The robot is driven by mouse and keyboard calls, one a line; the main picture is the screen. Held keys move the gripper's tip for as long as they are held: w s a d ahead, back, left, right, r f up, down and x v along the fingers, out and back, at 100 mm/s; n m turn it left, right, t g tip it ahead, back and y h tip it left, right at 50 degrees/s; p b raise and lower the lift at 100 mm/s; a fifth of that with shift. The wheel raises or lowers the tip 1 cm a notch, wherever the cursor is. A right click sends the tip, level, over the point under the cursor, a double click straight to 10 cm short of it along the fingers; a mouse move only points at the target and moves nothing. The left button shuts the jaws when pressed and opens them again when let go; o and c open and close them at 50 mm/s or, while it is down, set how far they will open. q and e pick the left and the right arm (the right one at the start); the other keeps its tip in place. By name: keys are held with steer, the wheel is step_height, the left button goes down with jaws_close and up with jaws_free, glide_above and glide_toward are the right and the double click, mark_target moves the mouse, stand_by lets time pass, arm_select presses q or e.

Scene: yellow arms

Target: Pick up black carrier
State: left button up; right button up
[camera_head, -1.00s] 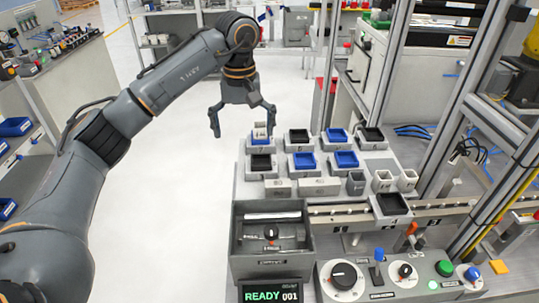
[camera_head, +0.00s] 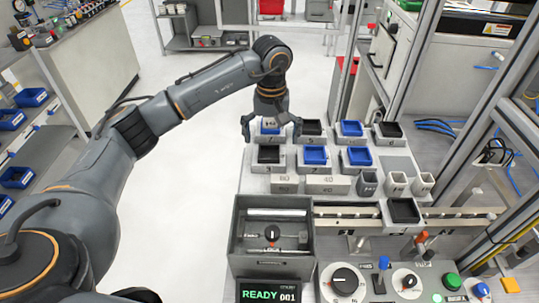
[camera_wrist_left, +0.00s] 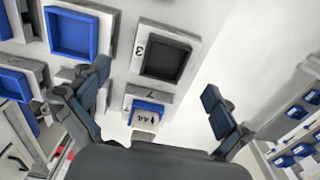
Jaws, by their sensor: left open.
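Several black carriers sit in grey holders on the stepped rack. One is at the front left (camera_head: 268,155), one in the back row (camera_head: 310,128), one at the back right (camera_head: 388,129), and one on the rail (camera_head: 404,211). My left gripper (camera_head: 271,129) is open and empty over the back-left holder, which has a blue carrier with a white numbered block in it. In the left wrist view a black carrier (camera_wrist_left: 166,60) lies beyond the open fingers (camera_wrist_left: 156,88), with the blue carrier and its block (camera_wrist_left: 146,115) nearer. My right gripper is not in view.
Blue carriers (camera_head: 314,155) sit among the black ones. Grey and white blocks (camera_head: 326,184) stand in front. A grey bin (camera_head: 272,240) and a control panel with knobs (camera_head: 345,282) are nearest. Metal posts rise at right. The floor at left is clear.

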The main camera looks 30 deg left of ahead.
mark_target(269, 156)
arm_select(q)
steer(key=f, duration=0.1)
steer(key=f+p, duration=0.2)
steer(key=f, duration=0.1)
steer(key=shift+s+a, duration=0.2)
steer(key=shift+s, duration=0.15)
steer(key=shift+f, duration=0.3)
steer(key=shift+w+f, duration=0.1)
steer(key=shift+f, duration=0.05)
steer(key=shift+c, duration=0.4)
steer(key=c, duration=1.2)
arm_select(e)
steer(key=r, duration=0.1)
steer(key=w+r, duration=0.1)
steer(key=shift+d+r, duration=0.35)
